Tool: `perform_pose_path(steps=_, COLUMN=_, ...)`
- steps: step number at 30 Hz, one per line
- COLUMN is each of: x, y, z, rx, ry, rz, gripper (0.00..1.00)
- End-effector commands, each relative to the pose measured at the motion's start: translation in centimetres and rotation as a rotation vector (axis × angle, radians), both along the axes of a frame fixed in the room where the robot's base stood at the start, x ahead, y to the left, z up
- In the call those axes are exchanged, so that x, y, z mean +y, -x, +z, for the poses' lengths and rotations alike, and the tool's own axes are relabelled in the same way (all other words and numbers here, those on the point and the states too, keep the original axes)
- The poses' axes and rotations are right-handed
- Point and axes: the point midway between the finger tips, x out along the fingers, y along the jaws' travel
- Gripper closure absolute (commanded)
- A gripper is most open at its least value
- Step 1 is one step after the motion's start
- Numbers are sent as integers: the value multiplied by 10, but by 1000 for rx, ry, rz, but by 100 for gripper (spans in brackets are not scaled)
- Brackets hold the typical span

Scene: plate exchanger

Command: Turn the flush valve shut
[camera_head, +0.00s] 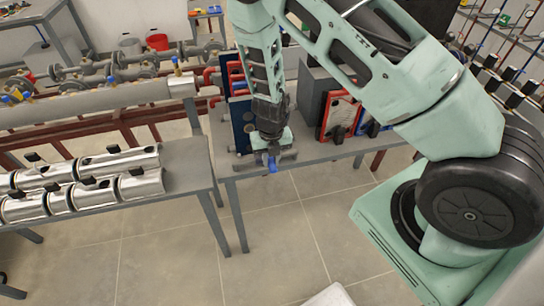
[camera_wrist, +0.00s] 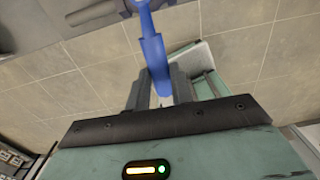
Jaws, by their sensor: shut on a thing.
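The flush valve shows as a blue lever handle (camera_wrist: 153,50) in the wrist view, running from the top of the picture down between my gripper's fingers. In the head view the blue handle (camera_head: 272,164) shows small at the front edge of the grey table, just below my gripper (camera_head: 270,146). In the wrist view my gripper (camera_wrist: 160,92) is shut on the handle's lower end, a finger on each side. A grey pipe or valve body (camera_wrist: 95,12) lies at the top of the wrist view. The handle's pivot is cut off at the top edge there.
A plate exchanger with dark blue and red plates (camera_head: 240,120) stands behind my gripper. Red-framed units (camera_head: 340,113) stand to its right. At left, a table (camera_head: 190,165) holds several shiny metal cylinders (camera_head: 90,182). Pipework runs behind it.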

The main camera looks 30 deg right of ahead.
Motion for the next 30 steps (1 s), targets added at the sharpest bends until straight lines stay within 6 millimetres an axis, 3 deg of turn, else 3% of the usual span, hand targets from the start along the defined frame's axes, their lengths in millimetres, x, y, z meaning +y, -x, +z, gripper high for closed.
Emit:
perform_pose_path(steps=6, x=2, y=-2, z=1, rx=-4, ry=-4, rz=-2, gripper=100)
perform_pose_path(steps=7, x=2, y=-2, z=1, rx=-4, ry=-4, rz=-2, gripper=69)
perform_pose_path(steps=9, x=2, y=-2, z=1, rx=-4, ry=-3, rz=-2, gripper=55)
perform_pose_path(steps=20, x=1, y=-1, z=6, rx=-3, ry=-1, rz=2, gripper=55)
perform_pose_path(steps=23, x=1, y=-2, z=18, rx=-4, ry=-1, rz=2, gripper=55)
perform_pose_path(steps=30, x=2, y=-2, z=72, rx=-7, ry=-2, rz=3, gripper=55)
